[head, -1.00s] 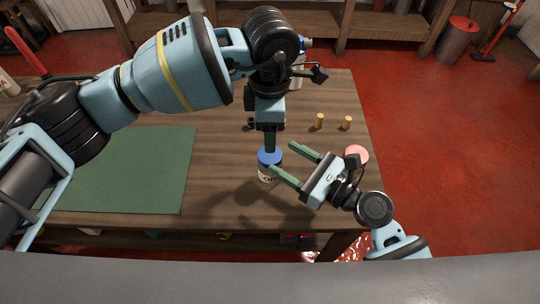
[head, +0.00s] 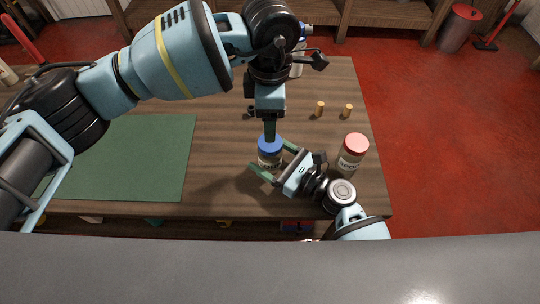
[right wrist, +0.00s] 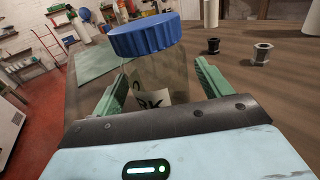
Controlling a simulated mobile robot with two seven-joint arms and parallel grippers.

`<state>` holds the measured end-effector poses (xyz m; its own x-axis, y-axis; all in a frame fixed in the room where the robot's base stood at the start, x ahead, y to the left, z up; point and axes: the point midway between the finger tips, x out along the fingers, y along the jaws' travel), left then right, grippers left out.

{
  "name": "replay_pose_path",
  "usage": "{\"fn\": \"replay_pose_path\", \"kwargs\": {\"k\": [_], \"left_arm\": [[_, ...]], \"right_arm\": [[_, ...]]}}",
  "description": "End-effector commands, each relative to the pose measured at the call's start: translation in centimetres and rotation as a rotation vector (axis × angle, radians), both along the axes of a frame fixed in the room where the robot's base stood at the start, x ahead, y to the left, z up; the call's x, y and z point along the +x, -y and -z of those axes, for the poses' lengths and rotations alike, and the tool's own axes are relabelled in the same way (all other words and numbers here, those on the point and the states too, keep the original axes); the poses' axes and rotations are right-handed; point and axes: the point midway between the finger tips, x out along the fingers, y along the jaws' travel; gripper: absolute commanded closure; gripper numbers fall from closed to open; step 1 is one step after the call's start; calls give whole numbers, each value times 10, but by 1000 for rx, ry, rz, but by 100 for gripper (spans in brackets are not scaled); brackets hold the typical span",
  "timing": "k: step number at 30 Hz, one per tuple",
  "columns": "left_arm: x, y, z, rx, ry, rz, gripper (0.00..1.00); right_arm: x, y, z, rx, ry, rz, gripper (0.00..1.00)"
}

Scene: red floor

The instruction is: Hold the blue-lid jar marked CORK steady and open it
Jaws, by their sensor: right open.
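The blue-lid jar (head: 270,150) stands upright on the wooden table, right of the green mat. In the right wrist view the jar (right wrist: 165,75) shows a ribbed blue lid, a clear body and a partly hidden white label. My right gripper (head: 268,162) is open, with its green fingers on either side of the jar body, below the lid. I see gaps between the fingers and the glass in the wrist view. My left gripper (head: 270,131) points straight down just above the lid. Its fingers overlap edge-on, so their opening and any contact with the lid are unclear.
A red-lid jar (head: 350,155) stands just right of my right gripper. Two small corks (head: 319,108) stand behind, and a bottle (head: 297,66) is farther back. The green mat (head: 145,155) is bare.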

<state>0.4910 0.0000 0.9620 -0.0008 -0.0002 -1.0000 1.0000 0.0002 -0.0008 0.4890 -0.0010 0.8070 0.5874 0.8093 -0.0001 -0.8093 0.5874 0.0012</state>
Motion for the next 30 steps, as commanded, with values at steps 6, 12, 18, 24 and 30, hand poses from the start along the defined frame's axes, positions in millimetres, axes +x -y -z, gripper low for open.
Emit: {"fn": "replay_pose_path", "kwargs": {"k": [6, 12, 18, 24, 30], "left_arm": [[0, 0, 0, 0, 0, 0, 32], [0, 0, 0, 0, 0, 0, 32], [0, 0, 0, 0, 0, 0, 32], [0, 0, 0, 0, 0, 0, 32], [0, 0, 0, 0, 0, 0, 32]], "right_arm": [[11, -14, 0, 0, 0, 0, 23], [13, -17, 0, -1, 0, 1, 23], [13, -17, 0, -1, 0, 0, 29], [12, -17, 0, -1, 0, 0, 55], [12, -16, 0, -1, 0, 0, 82]]}}
